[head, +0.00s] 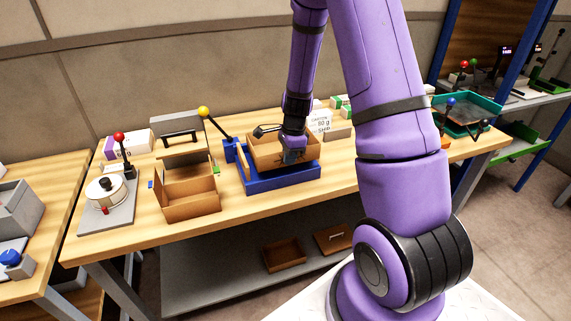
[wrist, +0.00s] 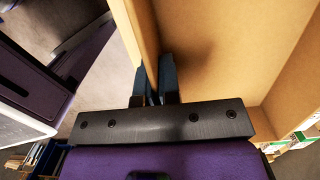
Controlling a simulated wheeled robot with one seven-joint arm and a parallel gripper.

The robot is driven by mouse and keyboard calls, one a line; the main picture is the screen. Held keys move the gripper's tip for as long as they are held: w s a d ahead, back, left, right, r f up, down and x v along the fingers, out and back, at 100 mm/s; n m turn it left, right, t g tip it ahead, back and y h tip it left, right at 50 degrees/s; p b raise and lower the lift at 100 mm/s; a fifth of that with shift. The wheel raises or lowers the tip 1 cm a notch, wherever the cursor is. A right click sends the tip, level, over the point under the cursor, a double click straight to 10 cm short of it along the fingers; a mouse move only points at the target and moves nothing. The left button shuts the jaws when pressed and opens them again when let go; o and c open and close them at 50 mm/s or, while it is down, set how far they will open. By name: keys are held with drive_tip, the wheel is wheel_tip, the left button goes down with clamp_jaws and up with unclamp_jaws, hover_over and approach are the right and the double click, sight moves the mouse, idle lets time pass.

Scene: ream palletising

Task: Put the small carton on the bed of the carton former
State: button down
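An open brown carton (head: 265,150), apparently the small carton, is at the blue carton former (head: 284,182), over its bed. I cannot tell whether its base touches the bed. My gripper (head: 291,156) is at the carton's near wall. In the wrist view the carton's tan inside (wrist: 225,45) fills the right. One wall of it runs between the two dark fingers of my gripper (wrist: 155,85), which are close together on it. The bed under the carton is hidden.
A second open brown carton (head: 190,196) stands left of the former. A lever with a yellow knob (head: 204,111) rises at the former's left. A grey device with a red-knobbed lever (head: 119,137) stands further left. A teal tray (head: 466,117) is at the right.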

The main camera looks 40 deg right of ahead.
drive_tip(key=shift+w+f, duration=0.1)
drive_tip(key=shift+w, duration=0.7)
drive_tip(key=shift+f, duration=1.75)
drive_tip(key=shift+f, duration=0.15)
drive_tip(key=c, duration=1.3)
unclamp_jaws()
drive_tip(key=shift+c, duration=0.2)
